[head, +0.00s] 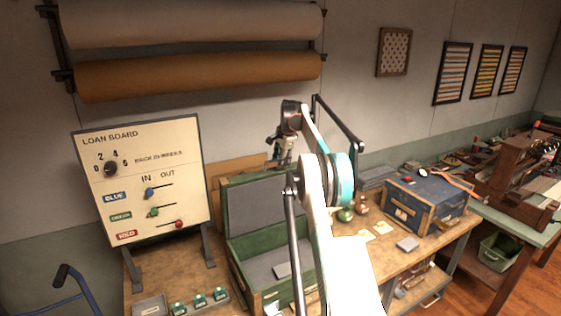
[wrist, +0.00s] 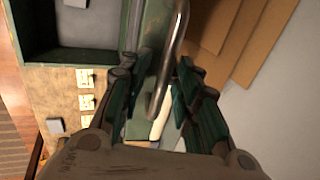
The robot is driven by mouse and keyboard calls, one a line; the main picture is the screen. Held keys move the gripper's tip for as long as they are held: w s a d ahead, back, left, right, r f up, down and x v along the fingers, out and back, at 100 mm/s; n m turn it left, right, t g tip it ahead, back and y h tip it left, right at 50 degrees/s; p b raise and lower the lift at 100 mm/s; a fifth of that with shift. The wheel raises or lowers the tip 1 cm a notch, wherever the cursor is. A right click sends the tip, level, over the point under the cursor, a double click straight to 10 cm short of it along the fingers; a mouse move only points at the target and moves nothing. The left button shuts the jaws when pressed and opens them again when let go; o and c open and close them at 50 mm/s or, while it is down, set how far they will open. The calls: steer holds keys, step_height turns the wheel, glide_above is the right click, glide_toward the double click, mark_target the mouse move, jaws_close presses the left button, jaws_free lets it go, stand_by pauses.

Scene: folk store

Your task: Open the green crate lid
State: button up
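The green crate (head: 236,268) stands on the wooden bench, and its inside shows from above. Its lid (head: 262,208) is raised at the back, close to upright, with its grey lining facing forward. My gripper (head: 276,162) is at the top edge of the lid. In the wrist view, a bent metal handle (wrist: 172,58) runs between the fingers of my gripper (wrist: 163,88). The fingers stand apart with gaps beside the handle. The crate's open inside (wrist: 75,30) shows at upper left there. My arm hides the crate's right part in the head view.
The loan board (head: 140,180) stands left of the crate. A blue case (head: 428,205) sits on the bench to the right, with small bottles (head: 346,214) and cards between. Brown boards (head: 232,172) lean against the wall behind the lid. Green-topped pieces (head: 200,299) lie in front.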

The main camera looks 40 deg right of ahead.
steer(key=shift+w+f, duration=0.1)
steer(key=d+v, duration=0.1)
steer(key=v, duration=1.1)
steer(key=shift+a, duration=0.45)
